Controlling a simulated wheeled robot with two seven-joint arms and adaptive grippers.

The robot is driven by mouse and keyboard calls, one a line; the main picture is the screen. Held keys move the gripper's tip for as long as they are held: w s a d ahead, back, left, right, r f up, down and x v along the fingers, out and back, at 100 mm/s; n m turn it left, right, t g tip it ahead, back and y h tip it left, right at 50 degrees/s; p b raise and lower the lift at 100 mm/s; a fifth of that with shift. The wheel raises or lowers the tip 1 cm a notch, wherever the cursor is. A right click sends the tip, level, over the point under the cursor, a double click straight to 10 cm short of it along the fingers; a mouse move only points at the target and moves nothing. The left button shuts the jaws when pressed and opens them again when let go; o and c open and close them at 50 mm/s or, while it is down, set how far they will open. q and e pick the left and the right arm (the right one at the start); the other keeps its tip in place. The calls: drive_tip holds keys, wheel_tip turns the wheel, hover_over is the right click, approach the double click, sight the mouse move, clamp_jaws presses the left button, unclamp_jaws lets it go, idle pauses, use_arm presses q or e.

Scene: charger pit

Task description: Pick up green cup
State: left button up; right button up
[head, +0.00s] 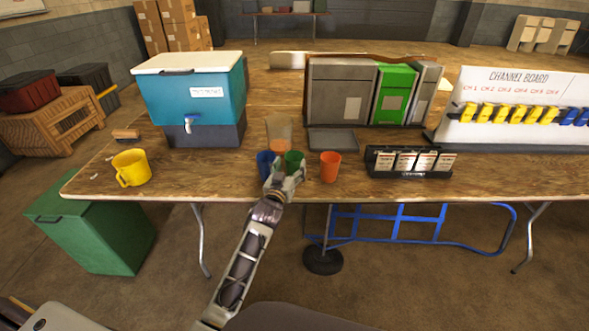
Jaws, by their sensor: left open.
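The green cup (294,158) stands on the wooden table (230,183) near its front edge, with its lower part hidden behind my left gripper. My left gripper (286,170) is open, in front of and very close to the green cup; I cannot tell whether the fingers touch it. A blue cup (264,161) stands just to the left of the green cup, partly hidden by the gripper. An orange-red cup (330,166) stands to the right. My right gripper is not in view.
A teal drink cooler (170,95) stands at the back left, and a yellow mug (130,167) at the front left. An orange-and-clear object (279,135) stands behind the cups. A dark tray (333,140), a black card holder (409,163) and the channel board (520,110) are further right.

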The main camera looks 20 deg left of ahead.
sight(292, 164)
use_arm(q)
drive_tip(key=shift+w, duration=0.3)
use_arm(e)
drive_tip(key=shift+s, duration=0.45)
use_arm(q)
drive_tip(key=shift+w, duration=0.15)
drive_tip(key=shift+w+b, duration=0.3)
drive_tip(key=shift+w, duration=2.15)
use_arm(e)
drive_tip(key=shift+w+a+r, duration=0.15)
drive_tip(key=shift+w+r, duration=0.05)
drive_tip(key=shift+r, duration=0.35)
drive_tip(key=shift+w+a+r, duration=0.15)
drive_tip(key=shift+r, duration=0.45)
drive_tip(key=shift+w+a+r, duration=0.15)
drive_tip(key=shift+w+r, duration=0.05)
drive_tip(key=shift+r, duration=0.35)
use_arm(q)
drive_tip(key=c, duration=0.7)
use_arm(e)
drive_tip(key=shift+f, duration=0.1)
